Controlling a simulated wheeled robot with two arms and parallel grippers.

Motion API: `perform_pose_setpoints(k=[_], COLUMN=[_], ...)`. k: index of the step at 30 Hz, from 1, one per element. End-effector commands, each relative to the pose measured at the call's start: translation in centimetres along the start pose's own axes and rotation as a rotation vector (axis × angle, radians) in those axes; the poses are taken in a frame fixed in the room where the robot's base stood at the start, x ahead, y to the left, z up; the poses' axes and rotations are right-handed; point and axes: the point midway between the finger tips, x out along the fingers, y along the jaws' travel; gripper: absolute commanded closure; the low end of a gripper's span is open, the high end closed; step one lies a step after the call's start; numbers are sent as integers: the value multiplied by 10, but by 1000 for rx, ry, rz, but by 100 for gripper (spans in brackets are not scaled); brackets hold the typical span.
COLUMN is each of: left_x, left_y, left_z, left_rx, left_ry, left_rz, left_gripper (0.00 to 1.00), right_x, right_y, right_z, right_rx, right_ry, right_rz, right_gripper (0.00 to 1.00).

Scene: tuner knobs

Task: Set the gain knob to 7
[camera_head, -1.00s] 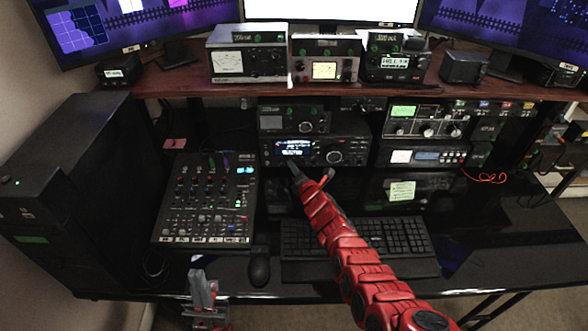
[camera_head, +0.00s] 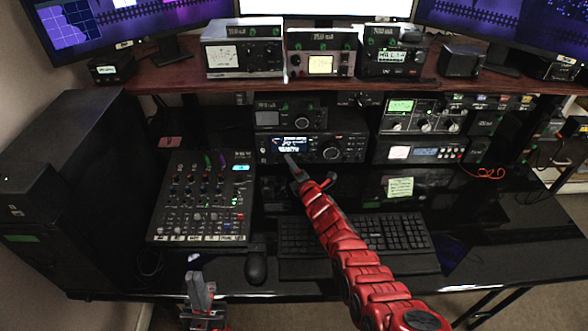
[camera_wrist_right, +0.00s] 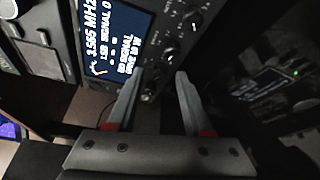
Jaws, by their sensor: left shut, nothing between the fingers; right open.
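A black radio (camera_head: 343,149) with a lit blue display (camera_head: 290,144) stands on the middle shelf. In the right wrist view the radio's display (camera_wrist_right: 116,40) is rotated, with a row of knobs beside it, including a dark knob (camera_wrist_right: 170,53) and a smaller one (camera_wrist_right: 148,91). I cannot read which knob is marked gain, nor its setting. My right gripper (camera_head: 289,158) is open in front of the radio, just below the display. Its fingers in the wrist view (camera_wrist_right: 154,84) reach toward the small knobs with nothing held between them. My left gripper (camera_head: 199,284) is shut and empty at the front edge of the desk.
A mixer (camera_head: 202,196) lies left of the radio and a keyboard (camera_head: 395,232) below it, partly behind my right arm. Other radio units (camera_head: 425,116) stand close on the right. A mouse (camera_head: 256,267) lies near the front edge. Bare desk shows at the right.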

Motion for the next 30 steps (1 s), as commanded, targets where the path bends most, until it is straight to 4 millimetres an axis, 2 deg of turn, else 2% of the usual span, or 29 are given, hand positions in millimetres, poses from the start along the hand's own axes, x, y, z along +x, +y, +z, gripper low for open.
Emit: perform_pose_setpoints(k=[4, 8, 18, 22, 27, 30], left_x=[13, 36, 98, 111, 118, 118], left_y=[-1, -2, -5, -6, -6, -6], left_z=[-2, -6, -17, -19, -20, -20], left_rx=[0, 0, 0, 0, 0, 0], left_ry=[0, 0, 0, 0, 0, 0], left_rz=[0, 0, 0, 0, 0, 0], left_gripper=[100, 100, 100, 100, 100, 100], right_x=[-8, -25, -92, -120, -150, -162], right_y=[3, 8, 8, 6, 1, 1], right_z=[2, 3, 1, 0, -2, 0], right_rx=[1, 3, -2, -2, -3, -2], right_ry=[-1, -2, 0, 1, 3, -1], right_rz=[-2, -1, -2, -3, -4, 0], right_gripper=[49, 49, 49, 49, 49, 49])
